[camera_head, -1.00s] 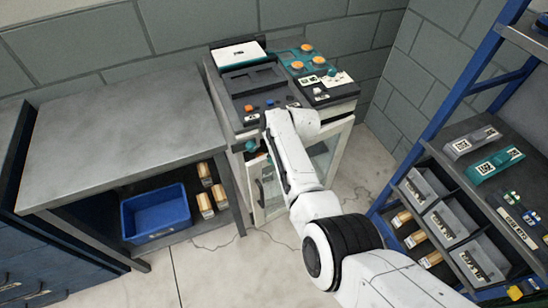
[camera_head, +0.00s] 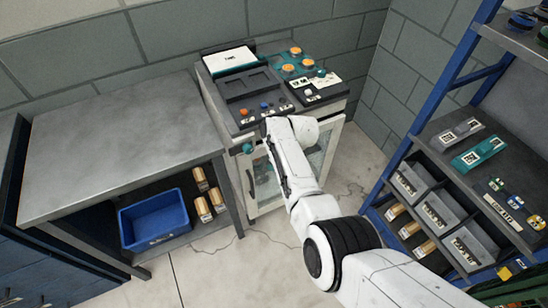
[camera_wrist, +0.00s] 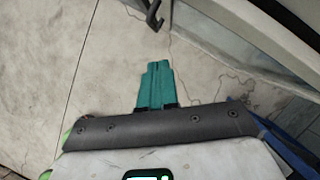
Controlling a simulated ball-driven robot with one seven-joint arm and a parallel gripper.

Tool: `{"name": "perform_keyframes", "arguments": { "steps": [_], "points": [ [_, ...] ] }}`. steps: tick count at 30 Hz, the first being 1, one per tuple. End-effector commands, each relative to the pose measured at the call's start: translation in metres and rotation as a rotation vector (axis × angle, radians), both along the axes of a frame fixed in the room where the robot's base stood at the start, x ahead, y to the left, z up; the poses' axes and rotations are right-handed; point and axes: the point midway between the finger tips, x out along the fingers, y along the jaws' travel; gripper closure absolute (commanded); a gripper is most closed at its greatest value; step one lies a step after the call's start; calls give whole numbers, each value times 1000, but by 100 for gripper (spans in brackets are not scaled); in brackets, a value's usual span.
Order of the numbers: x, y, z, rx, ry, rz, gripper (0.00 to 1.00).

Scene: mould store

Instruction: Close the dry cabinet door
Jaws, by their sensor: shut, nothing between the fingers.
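The dry cabinet (camera_head: 238,112) stands in the middle of the head view under a dark top. Its white-framed glass door (camera_head: 262,208) is close to the cabinet front; I cannot tell whether a gap remains. A dark handle (camera_head: 251,183) is on the door's left side. In the wrist view, my gripper (camera_wrist: 157,66) has its green fingers together and empty, above the floor. The dark handle (camera_wrist: 150,14) is ahead at the top edge, apart from the fingers. The door's pale frame (camera_wrist: 250,35) runs along the upper right. My arm hides part of the door in the head view.
A grey bench (camera_head: 110,140) stands left of the cabinet, with a blue bin (camera_head: 155,220) and wooden blocks (camera_head: 203,205) on its lower shelf. A blue-framed rack (camera_head: 430,125) with trays stands at right. Open floor (camera_head: 235,265) lies in front.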

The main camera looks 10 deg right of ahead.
Motion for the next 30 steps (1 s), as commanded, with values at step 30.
{"name": "perform_keyframes", "arguments": {
  "steps": [30],
  "points": [
    [-38, -13, 93, -1, 1, 0, 100]
  ]
}}
